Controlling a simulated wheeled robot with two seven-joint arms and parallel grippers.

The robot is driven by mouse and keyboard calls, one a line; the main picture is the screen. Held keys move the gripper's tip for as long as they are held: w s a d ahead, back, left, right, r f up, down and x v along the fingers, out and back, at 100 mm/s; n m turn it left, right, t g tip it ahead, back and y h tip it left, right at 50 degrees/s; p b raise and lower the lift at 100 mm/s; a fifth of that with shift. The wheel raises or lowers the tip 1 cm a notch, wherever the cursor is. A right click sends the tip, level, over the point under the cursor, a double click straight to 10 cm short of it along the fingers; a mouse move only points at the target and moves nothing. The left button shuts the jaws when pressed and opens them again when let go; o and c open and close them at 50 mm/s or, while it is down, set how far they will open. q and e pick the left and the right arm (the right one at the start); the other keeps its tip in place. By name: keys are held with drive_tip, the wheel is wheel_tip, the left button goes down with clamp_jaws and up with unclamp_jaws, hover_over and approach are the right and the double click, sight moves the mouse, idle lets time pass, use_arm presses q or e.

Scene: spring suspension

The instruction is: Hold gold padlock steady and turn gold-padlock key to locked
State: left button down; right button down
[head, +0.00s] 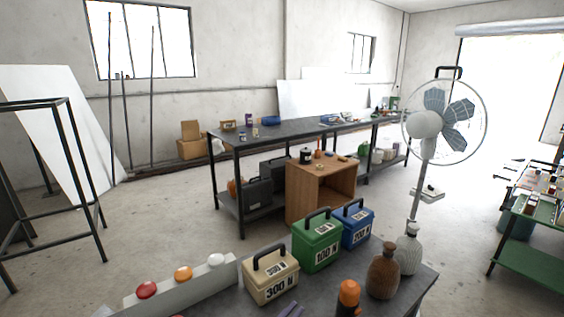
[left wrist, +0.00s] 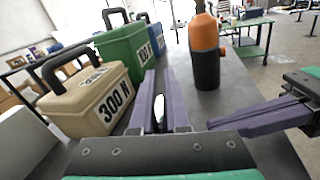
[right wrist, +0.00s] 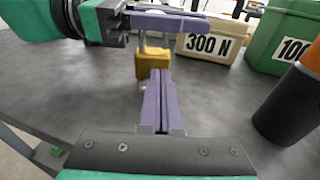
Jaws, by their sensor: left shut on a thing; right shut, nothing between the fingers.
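The gold padlock (right wrist: 153,62) shows in the right wrist view, upright, with its silver shackle uppermost. My left gripper (right wrist: 168,20) is shut on the padlock at its shackle end. In the left wrist view my left gripper's purple fingers (left wrist: 156,100) hide the padlock body, with a pale sliver between them. I cannot make out the key; the right fingers partly cover that area.
On the grey table (head: 225,300) stand a beige 300 N case (head: 271,280), a green 100 N case (head: 316,243), a blue case (head: 357,228), an orange-topped black bottle (head: 348,297) and two vases (head: 383,272). A panel with coloured buttons (head: 183,274) is at left.

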drive_tip(key=shift+s+a+f, duration=0.1)
drive_tip(key=shift+a+f, duration=0.05)
drive_tip(key=shift+f, duration=0.2)
idle(0.6)
drive_tip(key=shift+s+a, duration=0.1)
drive_tip(key=shift+s, duration=0.05)
drive_tip(key=shift+s+a, duration=0.35)
drive_tip(key=shift+s, duration=0.1)
drive_tip(key=shift+a, duration=0.1)
drive_tip(key=shift+s, duration=0.1)
idle(0.3)
